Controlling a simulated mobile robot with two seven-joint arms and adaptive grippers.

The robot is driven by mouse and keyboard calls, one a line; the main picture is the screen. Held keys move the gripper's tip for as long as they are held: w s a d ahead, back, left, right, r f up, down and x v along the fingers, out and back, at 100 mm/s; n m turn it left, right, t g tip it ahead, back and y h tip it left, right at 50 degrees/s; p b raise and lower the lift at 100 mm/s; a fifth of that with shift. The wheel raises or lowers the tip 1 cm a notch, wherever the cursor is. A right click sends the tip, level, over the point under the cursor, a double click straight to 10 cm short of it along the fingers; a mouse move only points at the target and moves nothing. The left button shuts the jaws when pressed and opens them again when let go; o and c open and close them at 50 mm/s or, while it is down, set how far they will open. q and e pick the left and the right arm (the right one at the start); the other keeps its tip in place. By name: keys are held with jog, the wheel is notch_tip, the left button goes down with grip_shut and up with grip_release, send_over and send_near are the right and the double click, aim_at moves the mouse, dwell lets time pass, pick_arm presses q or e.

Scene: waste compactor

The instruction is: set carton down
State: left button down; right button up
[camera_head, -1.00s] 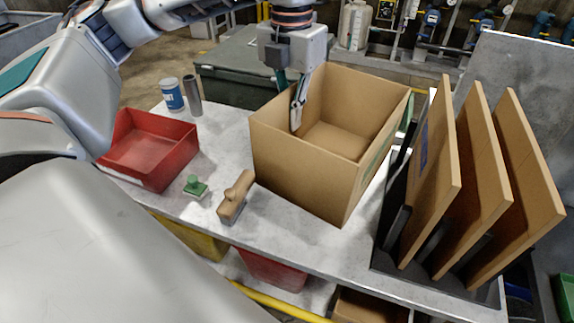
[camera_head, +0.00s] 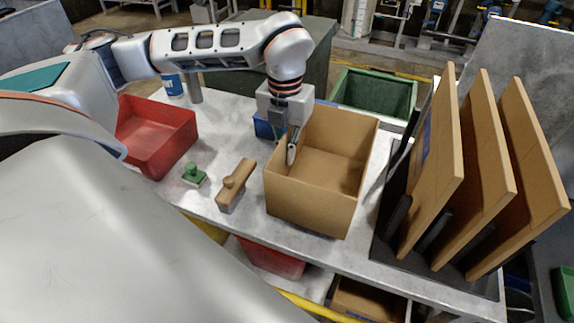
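An open, empty brown carton (camera_head: 312,205) stands upright at the middle of the grey worktable. Its base looks to be on the tabletop or very close to it; I cannot tell whether a small gap is left. My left gripper (camera_head: 285,150) reaches down from above at the carton's left wall. One finger shows inside the wall, and the other is mostly hidden outside it. The fingers look closed on that wall. My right gripper is not in view.
A wooden-handled tool (camera_head: 235,186) and a green-handled stamp (camera_head: 194,175) lie left of the carton, near a red tray (camera_head: 160,152). A rack with brown boards (camera_head: 432,165) stands close on the right. A green bin (camera_head: 375,92) is behind.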

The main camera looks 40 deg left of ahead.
aim_at(287, 175)
pick_arm(q)
jog(key=shift+f, duration=2.35)
jog(key=shift+f, duration=0.2)
jog(key=c, duration=2.3)
grip_release()
jog(key=shift+r, duration=0.1)
notch_tip(287, 175, up, 12)
jog(key=shift+f, duration=0.25)
jog(key=shift+r, duration=0.35)
